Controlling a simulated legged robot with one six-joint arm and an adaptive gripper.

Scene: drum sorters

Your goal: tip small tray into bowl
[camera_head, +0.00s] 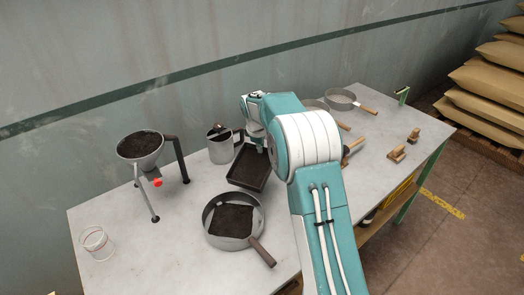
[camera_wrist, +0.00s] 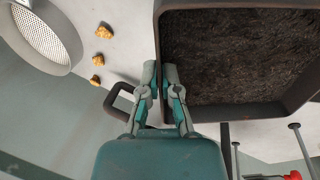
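The small tray (camera_head: 234,178) is dark, rectangular and filled with dark soil, near the middle of the table. In the wrist view the tray (camera_wrist: 210,113) is large at the upper right. My gripper (camera_wrist: 160,72) has its fingers on either side of the tray's wall near a corner, closed on it. In the head view my arm hides the fingers and the tray's right part. I cannot tell whether the tray is lifted. A round grey bowl-like pan (camera_head: 257,223) with a handle and a square of dark soil sits in front of the tray.
A funnel (camera_head: 154,158) of soil on legs stands left, a clear cup (camera_head: 95,240) front left. A metal jug (camera_head: 220,150) is close behind the tray. Sieves (camera_head: 341,98) and wooden brushes (camera_head: 397,154) lie right. Small golden nuggets (camera_wrist: 103,32) show in the wrist view.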

